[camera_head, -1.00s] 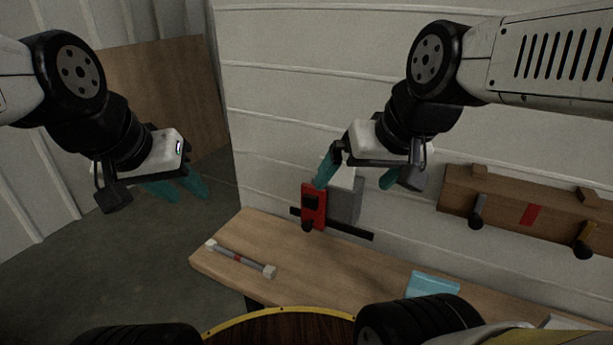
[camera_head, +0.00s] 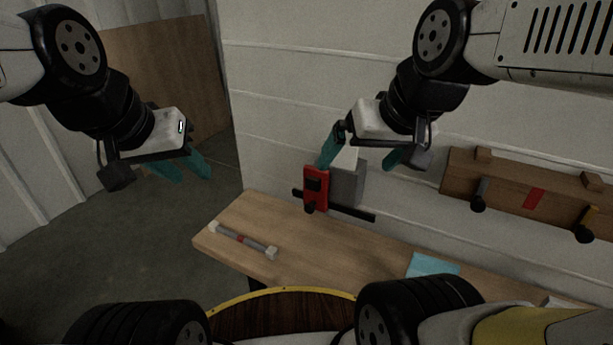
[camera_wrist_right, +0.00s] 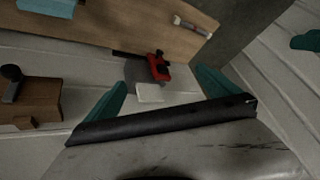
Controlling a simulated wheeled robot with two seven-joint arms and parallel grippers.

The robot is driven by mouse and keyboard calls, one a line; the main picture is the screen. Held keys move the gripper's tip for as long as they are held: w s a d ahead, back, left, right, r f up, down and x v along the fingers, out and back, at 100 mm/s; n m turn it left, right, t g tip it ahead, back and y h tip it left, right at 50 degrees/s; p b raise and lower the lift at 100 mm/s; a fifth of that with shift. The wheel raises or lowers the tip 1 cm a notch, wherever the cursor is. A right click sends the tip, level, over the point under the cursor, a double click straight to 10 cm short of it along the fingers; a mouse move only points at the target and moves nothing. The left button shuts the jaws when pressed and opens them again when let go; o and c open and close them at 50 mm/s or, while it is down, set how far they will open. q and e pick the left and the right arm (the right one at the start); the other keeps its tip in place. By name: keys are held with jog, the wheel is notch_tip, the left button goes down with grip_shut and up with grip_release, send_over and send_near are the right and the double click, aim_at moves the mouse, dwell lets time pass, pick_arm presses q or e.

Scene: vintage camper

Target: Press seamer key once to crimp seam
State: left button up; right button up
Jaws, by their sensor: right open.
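The seamer is a grey block (camera_head: 346,184) with a red front part (camera_head: 316,188) that carries a dark square and a black knob (camera_head: 309,207). It sits by the white wall over a black bar (camera_head: 350,211). I cannot tell which part is the key. My right gripper (camera_head: 356,163) is open and empty, its teal fingers spread above the seamer, one close to the red part. Contact cannot be told. In the right wrist view the red part (camera_wrist_right: 158,69) lies ahead, between the spread fingers (camera_wrist_right: 160,92). My left gripper (camera_head: 184,172) is open and empty, far left over the floor.
A wooden bench (camera_head: 320,238) runs below, with a grey rod (camera_head: 243,239) with a red band at its left end and a light blue sheet (camera_head: 432,265). A wooden wall board (camera_head: 508,190) with black-knobbed levers is on the right.

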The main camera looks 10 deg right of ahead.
grip_shut()
dwell(0.5)
dwell(1.3)
